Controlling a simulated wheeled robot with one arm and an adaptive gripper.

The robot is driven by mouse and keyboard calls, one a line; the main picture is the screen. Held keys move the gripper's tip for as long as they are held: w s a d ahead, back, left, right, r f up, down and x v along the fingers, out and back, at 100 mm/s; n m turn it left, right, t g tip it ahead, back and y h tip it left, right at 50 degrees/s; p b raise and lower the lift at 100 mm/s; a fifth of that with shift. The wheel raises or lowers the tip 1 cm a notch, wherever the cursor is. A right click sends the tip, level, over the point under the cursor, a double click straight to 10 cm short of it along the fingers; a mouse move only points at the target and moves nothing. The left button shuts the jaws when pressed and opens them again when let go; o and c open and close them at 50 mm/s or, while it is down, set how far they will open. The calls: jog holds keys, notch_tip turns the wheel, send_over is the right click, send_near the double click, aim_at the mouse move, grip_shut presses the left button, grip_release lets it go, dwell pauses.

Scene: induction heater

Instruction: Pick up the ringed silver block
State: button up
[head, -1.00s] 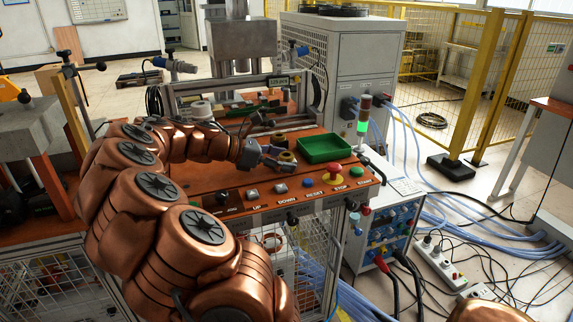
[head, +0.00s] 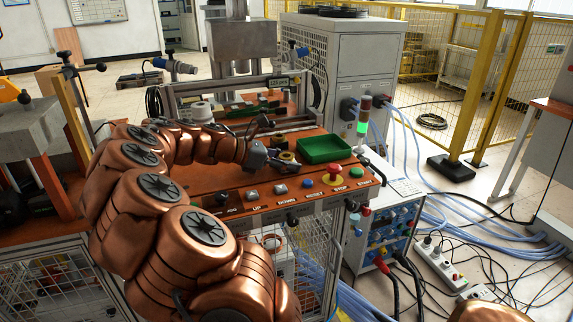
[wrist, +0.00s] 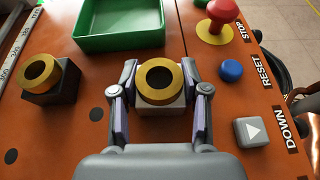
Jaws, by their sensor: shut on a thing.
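The ringed silver block (wrist: 160,88) is a pale block with a gold ring on top, seen in the wrist view. It stands on the orange panel top between the two fingers of my gripper (wrist: 159,112). The fingers are shut on its left and right sides. In the head view my gripper (head: 282,162) is at the panel just left of the green tray, and the block is small and partly hidden by the fingers there.
A black block with a gold ring (wrist: 47,78) stands to the left in the wrist view. An empty green tray (head: 324,149) is just beyond the grip. A red stop button (head: 335,171), a blue button (wrist: 231,70) and a grey down button (wrist: 251,132) stand up on the right.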

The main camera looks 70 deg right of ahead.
jog(key=shift+c, duration=0.8)
